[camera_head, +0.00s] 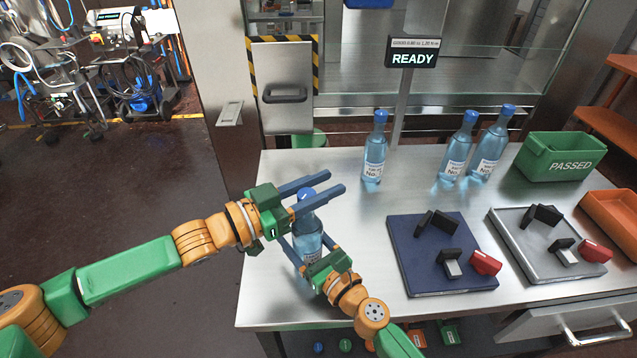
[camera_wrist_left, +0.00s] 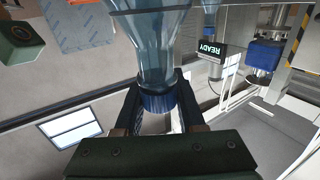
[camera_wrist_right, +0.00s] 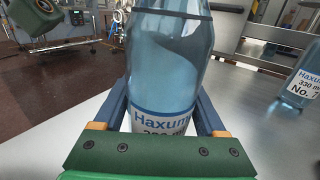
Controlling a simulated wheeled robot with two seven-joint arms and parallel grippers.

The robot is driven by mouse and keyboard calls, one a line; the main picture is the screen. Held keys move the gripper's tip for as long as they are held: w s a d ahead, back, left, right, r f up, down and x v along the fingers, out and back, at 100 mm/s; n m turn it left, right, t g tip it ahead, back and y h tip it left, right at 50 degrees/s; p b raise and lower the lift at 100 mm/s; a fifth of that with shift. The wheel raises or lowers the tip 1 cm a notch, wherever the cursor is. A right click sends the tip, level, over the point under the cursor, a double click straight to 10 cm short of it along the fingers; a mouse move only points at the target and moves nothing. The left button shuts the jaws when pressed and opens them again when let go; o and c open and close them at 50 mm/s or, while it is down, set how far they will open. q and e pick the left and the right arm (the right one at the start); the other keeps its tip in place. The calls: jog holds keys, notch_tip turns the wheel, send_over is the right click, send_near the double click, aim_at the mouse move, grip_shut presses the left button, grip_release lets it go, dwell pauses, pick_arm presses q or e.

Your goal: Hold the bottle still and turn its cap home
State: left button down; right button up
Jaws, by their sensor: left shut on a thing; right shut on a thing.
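A clear blue bottle (camera_head: 308,240) with a blue cap (camera_head: 306,194) stands upright at the left front of the steel table. My left gripper (camera_head: 318,187) reaches in from the left at the height of the cap, its blue fingers on both sides of it. In the left wrist view the fingers are shut on the cap (camera_wrist_left: 158,103). My right gripper (camera_head: 312,247) comes from the front and is shut around the bottle's body. In the right wrist view its fingers flank the bottle (camera_wrist_right: 165,75) at the label. Whether the cap is seated cannot be seen.
Several capped bottles stand behind, one (camera_head: 374,150) near the sign (camera_head: 412,58) reading READY. A blue mat (camera_head: 405,278) and a grey tray (camera_head: 525,270) hold black and red blocks. A green PASSED bin (camera_head: 560,157) and an orange bin (camera_head: 615,212) are at the right.

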pick_arm(q)
jog(key=shift+w+a+m+g+h, duration=0.1)
jog(key=shift+w+m+g+h, duration=0.05)
jog(key=shift+m+g+h, duration=0.55)
pick_arm(e)
jog(key=shift+a, duration=0.1)
pick_arm(q)
jog(key=shift+g+y, duration=0.3)
jog(key=shift+s+f+m+g, duration=0.15)
jog(key=shift+s+m+g, duration=0.15)
jog(key=shift+g, duration=0.2)
pick_arm(e)
jog(key=shift+f, duration=0.1)
pick_arm(q)
jog(key=c, duration=0.5)
grip_release()
jog(key=v, duration=1.2)
jog(key=shift+f, duration=0.15)
